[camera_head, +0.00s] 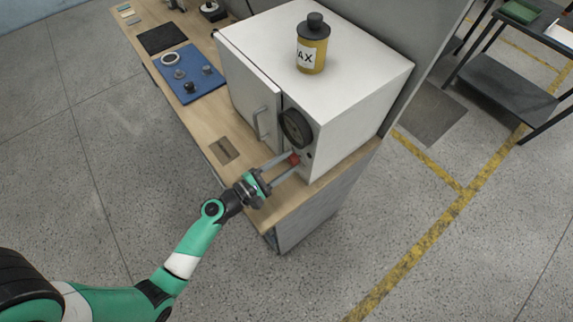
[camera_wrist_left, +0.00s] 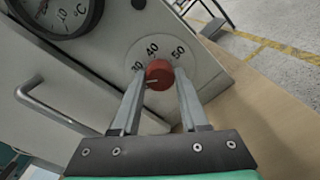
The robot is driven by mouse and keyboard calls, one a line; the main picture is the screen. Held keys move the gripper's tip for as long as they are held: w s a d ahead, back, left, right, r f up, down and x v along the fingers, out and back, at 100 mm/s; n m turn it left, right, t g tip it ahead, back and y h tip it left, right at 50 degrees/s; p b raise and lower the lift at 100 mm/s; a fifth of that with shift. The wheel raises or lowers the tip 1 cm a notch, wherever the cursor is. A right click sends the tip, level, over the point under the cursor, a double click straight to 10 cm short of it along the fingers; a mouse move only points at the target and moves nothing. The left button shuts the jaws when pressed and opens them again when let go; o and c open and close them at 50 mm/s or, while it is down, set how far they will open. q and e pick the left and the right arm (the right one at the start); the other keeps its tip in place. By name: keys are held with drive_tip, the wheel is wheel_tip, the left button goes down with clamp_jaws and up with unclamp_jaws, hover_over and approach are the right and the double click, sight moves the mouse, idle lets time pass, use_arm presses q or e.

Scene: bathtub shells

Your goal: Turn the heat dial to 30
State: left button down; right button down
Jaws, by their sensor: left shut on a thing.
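The red heat dial (camera_wrist_left: 159,74) sits on the front of a white cabinet oven (camera_head: 345,60), and it also shows in the head view (camera_head: 295,158). A round pale scale plate (camera_wrist_left: 133,56) behind it carries the numbers 30, 40 and 50. A light mark on the dial points left, near or slightly below the 30; the exact reading is hard to tell. My left gripper (camera_head: 283,168) is shut on the dial, one finger on each side, and it fills the lower wrist view (camera_wrist_left: 158,90). My right gripper is not in view.
A round gauge (camera_head: 297,128) is above the dial, and a door handle (camera_head: 261,124) is to its left. A yellow tin (camera_head: 312,50) stands on the oven. A blue mat (camera_head: 205,88) with small parts lies left on the wooden bench (camera_head: 213,129).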

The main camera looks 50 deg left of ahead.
use_arm(q)
drive_tip(key=shift+m+b, duration=0.65)
drive_tip(key=shift+m, duration=0.85)
drive_tip(key=shift+c, duration=2.1)
unclamp_jaws()
drive_tip(key=s, duration=0.7)
drive_tip(key=s+b, duration=0.1)
drive_tip(key=s, duration=0.3)
drive_tip(key=shift+s+a, duration=0.1)
drive_tip(key=shift+a, duration=0.2)
drive_tip(key=shift+s, duration=0.25)
